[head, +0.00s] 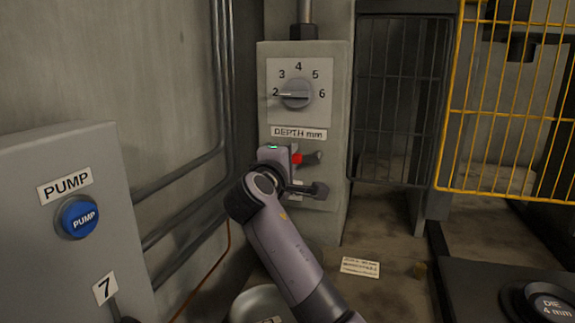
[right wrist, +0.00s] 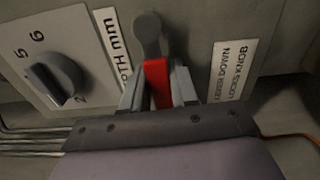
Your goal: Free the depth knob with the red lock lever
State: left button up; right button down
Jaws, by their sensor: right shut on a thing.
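The depth knob (head: 296,93) is a grey dial on a white numbered plate, with its pointer toward 2. It also shows in the right wrist view (right wrist: 55,80). Below it, the red lock lever (head: 297,159) has a dark grey end that points to the right, about level. In the right wrist view the red lever (right wrist: 157,82) stands between the two fingers. My right gripper (head: 300,165) is shut on the lever, in front of the grey box. My left gripper is out of view.
A label reading "lever down locks knob" (right wrist: 231,75) sits beside the lever. A blue pump button (head: 79,216) is on a grey box at left. Pipes run along the wall. A yellow mesh guard (head: 510,100) stands at right.

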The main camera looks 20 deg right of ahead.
jog(key=shift+r+m, duration=0.2)
jog(key=shift+m, duration=0.2)
jog(key=c, duration=1)
grip_release()
jog(key=shift+o, duration=0.2)
